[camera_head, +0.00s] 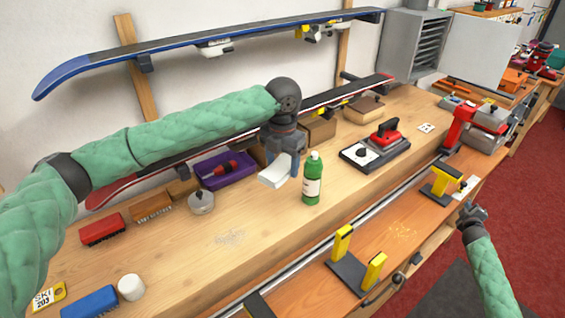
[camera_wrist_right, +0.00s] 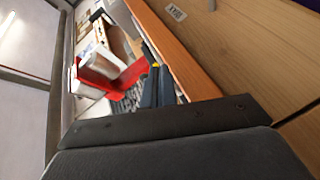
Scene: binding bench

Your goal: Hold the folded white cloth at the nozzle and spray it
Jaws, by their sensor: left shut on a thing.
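The folded white cloth (camera_head: 272,174) is in my left gripper (camera_head: 283,168), which is shut on it and points down over the bench. A green bottle (camera_head: 312,185) with a pale label and a small light top (camera_head: 314,155) stands upright on the bench, just right of the cloth. In the picture a small gap shows between cloth and bottle; I cannot tell their exact distance in depth. My right gripper (camera_head: 470,212) is low at the right, beyond the bench's front edge, far from both. Its fingers are too small to read.
A purple tray (camera_head: 222,170), a round grey-lidded pot (camera_head: 201,202) and brushes lie left of the bottle. A black-and-red iron (camera_head: 384,136) sits on a plate at right. Yellow-topped vises (camera_head: 344,240) line the front. Skis (camera_head: 200,45) hang behind.

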